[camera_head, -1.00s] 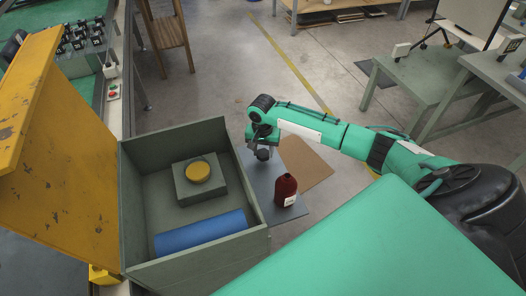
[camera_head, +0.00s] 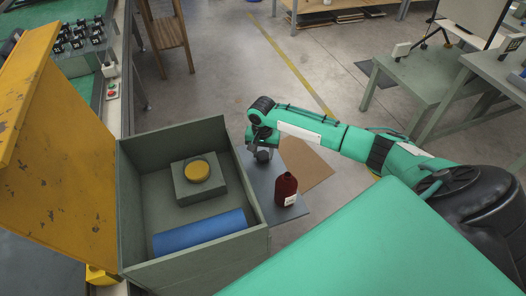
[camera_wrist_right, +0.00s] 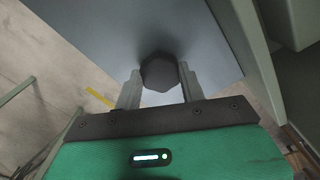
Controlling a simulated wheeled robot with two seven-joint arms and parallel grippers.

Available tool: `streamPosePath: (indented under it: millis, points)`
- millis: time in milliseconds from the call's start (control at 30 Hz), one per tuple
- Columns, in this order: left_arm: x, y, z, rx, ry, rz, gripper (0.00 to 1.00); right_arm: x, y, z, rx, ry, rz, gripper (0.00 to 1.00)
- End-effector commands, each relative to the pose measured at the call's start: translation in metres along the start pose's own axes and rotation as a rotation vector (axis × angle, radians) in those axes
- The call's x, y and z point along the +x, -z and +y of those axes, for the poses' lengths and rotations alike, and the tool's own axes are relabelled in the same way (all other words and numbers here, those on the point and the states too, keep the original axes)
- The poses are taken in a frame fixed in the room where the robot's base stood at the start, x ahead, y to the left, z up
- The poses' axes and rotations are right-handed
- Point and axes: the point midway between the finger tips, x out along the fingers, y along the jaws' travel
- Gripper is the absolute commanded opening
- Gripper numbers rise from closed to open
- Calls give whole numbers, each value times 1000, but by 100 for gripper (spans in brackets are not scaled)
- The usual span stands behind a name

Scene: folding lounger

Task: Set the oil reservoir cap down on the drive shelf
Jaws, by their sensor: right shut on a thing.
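My left gripper is not in view.
A dark red bottle (camera_head: 286,188) stands on the shelf, to the right of the gripper. The open green box (camera_head: 137,190) at left holds a block with a yellow disc (camera_head: 197,171) and a blue roll (camera_head: 199,232). A yellow lid (camera_head: 52,150) stands open. Bare shelf lies between gripper and bottle.

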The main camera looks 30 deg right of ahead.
Motion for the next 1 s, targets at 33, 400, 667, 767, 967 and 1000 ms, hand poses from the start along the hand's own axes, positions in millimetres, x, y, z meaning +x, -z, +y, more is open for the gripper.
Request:
streamPosePath:
  millis: [33, 400, 667, 767, 967, 1000]
  points:
    - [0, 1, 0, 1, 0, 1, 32, 1, 0, 0, 0, 0, 0, 15]
    - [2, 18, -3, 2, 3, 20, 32, 4, 0, 0, 0, 0, 0, 66]
    - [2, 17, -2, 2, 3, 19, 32, 4, 0, 0, 0, 0, 0, 66]
    - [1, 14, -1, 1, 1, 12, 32, -2, 0, 0, -1, 1, 1, 66]
    - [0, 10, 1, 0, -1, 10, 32, -41, 1, -1, -2, 4, 4, 66]
    - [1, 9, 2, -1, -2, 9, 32, -50, 1, -1, -1, 3, 3, 66]
